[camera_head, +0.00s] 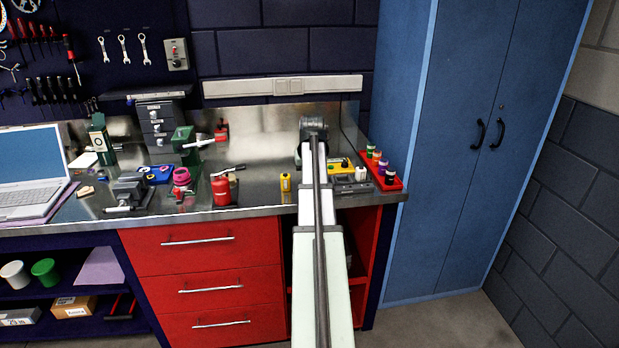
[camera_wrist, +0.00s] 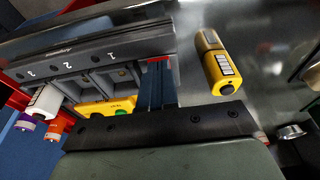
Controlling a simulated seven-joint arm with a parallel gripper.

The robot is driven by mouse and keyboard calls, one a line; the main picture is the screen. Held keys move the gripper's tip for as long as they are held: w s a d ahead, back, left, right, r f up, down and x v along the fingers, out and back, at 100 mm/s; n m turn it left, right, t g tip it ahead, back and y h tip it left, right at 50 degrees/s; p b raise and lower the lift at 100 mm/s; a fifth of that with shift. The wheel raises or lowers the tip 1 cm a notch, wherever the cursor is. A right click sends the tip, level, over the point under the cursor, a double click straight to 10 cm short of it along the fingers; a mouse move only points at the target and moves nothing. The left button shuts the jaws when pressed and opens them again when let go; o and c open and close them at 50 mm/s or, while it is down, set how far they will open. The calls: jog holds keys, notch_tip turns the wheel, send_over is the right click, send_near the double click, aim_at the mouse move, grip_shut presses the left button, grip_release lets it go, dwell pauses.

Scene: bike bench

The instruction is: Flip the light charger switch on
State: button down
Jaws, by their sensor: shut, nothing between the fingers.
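The light charger (camera_wrist: 90,55) is a dark grey unit with numbered bays, close in front of my gripper in the wrist view. In the head view it lies on the bench right of my arm (camera_head: 350,188). My gripper (camera_wrist: 158,72) is shut and empty, its fingertips close to the charger's end by the bay marked 1. A small red patch (camera_wrist: 158,58) shows at the fingertips; I cannot tell whether it is the switch or whether they touch. In the head view my arm hides the fingertips.
A yellow unit with a green part (camera_wrist: 108,107) is near the bays. A red tray of bottles (camera_head: 384,170) is to the right.

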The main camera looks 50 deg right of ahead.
jog(key=shift+s+a+f, duration=0.1)
jog(key=shift+f, duration=0.3)
jog(key=shift+r, duration=0.1)
jog(key=shift+w+d+r, duration=0.35)
jog(key=shift+w+d, duration=0.15)
jog(key=shift+d, duration=0.05)
jog(key=shift+r, duration=0.65)
jog(key=s+a+v, duration=0.1)
jog(key=v, duration=1.1)
jog(key=shift+s+a, duration=0.25)
jog(key=shift+a, duration=0.05)
